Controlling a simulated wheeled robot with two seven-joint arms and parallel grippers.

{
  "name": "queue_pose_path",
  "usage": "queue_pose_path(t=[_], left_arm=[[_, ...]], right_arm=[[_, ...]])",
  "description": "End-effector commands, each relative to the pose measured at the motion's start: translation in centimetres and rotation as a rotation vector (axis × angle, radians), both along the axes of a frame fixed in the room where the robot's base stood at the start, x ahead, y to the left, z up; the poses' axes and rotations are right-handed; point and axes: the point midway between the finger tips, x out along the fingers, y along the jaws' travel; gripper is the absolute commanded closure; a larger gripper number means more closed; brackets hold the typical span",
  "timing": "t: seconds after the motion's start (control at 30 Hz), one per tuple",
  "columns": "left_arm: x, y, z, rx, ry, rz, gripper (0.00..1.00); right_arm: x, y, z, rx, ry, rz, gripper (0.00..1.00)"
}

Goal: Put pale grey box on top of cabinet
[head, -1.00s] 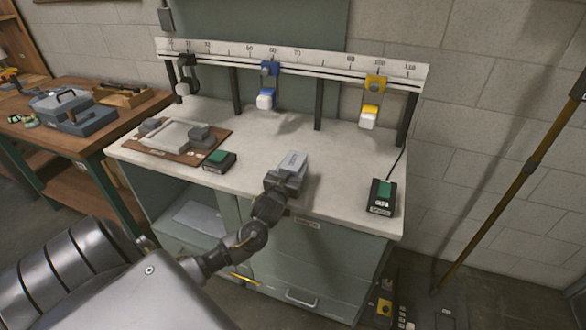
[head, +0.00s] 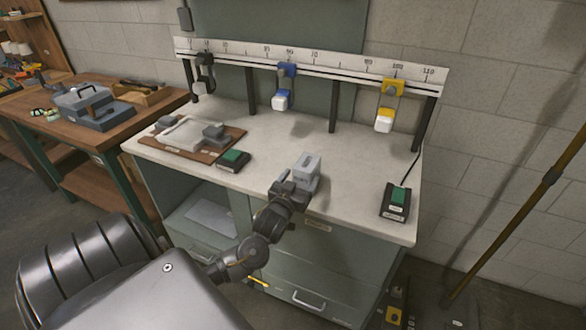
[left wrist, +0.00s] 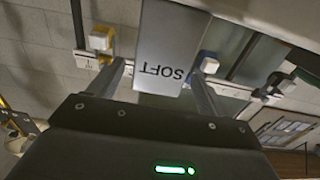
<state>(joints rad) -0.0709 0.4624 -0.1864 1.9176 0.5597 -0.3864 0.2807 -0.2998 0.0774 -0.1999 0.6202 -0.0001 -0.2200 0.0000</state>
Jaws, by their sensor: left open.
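In the left wrist view the box (left wrist: 172,50) shows a face marked "SOFT", upside down in the picture. My left gripper (head: 293,188) is at the near side of the box, open. In the left wrist view its fingers (left wrist: 158,86) lie apart on either side of the box's near end. I cannot tell whether a finger touches it. My right gripper is not in view.
A brown board with grey parts (head: 190,137) and a green-topped block (head: 234,159) stand left on the cabinet top. Another green-topped device (head: 396,201) stands at the right. A scaled rail (head: 310,60) with hanging blue and yellow fixtures spans the back. The top's middle is clear.

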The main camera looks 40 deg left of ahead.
Motion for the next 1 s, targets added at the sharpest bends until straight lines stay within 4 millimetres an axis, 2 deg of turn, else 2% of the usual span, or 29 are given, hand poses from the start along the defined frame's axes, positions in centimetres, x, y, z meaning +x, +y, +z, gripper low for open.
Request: queue_pose_path(t=[0.03, 0.2, 0.4, 0.87, 0.93, 1.0], left_arm=[[-1.1, -0.4, -0.2, -0.002, 0.000, -0.002, 0.22], [-4.2, -1.5, -0.2, -0.001, 0.001, -0.001, 0.22], [-6.1, -2.1, -0.1, 0.000, 0.000, 0.000, 0.22], [-6.5, -2.3, -0.1, 0.001, 0.003, -0.002, 0.22], [-6.4, -2.9, -1.3, 0.007, 0.027, -0.014, 0.22], [-6.2, -4.2, -3.7, 0.017, 0.073, -0.044, 0.22]], right_arm=[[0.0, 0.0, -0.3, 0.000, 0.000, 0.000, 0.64], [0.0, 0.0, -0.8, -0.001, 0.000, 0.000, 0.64], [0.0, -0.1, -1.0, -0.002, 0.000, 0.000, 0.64], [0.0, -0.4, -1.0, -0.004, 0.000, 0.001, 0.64], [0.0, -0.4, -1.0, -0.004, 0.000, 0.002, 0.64], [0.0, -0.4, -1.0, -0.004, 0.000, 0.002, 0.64]])
